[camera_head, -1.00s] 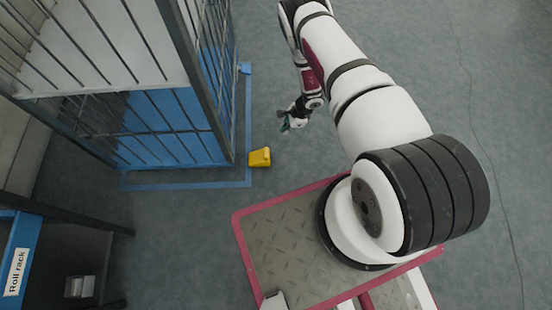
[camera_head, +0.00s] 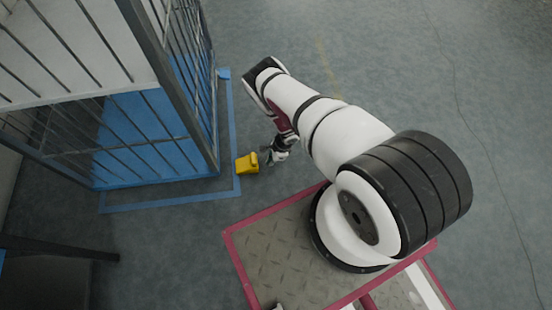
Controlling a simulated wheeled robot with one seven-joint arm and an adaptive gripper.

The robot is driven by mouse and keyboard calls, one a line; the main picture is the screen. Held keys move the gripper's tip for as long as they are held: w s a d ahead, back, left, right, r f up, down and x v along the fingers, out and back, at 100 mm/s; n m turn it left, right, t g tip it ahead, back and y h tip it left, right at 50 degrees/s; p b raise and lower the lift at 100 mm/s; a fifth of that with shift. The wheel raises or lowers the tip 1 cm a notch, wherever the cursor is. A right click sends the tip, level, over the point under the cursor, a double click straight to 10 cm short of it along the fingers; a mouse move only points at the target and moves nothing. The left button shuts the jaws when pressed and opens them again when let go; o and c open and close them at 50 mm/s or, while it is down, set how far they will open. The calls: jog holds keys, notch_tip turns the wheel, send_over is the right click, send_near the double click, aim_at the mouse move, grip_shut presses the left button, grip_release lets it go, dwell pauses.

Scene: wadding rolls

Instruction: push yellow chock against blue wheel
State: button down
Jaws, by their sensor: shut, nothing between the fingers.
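The yellow chock (camera_head: 247,164) lies on the grey floor just right of the cage's near right corner, by the blue floor tape. My gripper (camera_head: 266,157) is low at the chock's right side, shut and empty. It is very close to the chock; I cannot tell whether they touch. A small blue part (camera_head: 223,74) shows on the floor at the cage's far right corner, beyond the chock. It may be the blue wheel, but it is too small to be sure.
A barred cage (camera_head: 140,60) with a blue base (camera_head: 150,130) stands at the left. Blue tape (camera_head: 170,202) runs along the floor around its near and right sides. A dark frame (camera_head: 60,250) is at the lower left. The floor at the right is clear.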

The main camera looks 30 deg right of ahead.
aim_at(248, 164)
jog(key=shift+w+a+r, duration=0.1)
jog(key=shift+w+a, duration=0.2)
jog(key=shift+a, duration=0.45)
jog(key=shift+w+a+r, duration=0.1)
jog(key=shift+w+a, duration=0.2)
jog(key=shift+a, duration=0.45)
jog(key=a, duration=0.2)
jog(key=w+a+b, duration=0.1)
jog(key=a, duration=0.1)
jog(key=a+b, duration=0.1)
jog(key=shift+w+a, duration=0.4)
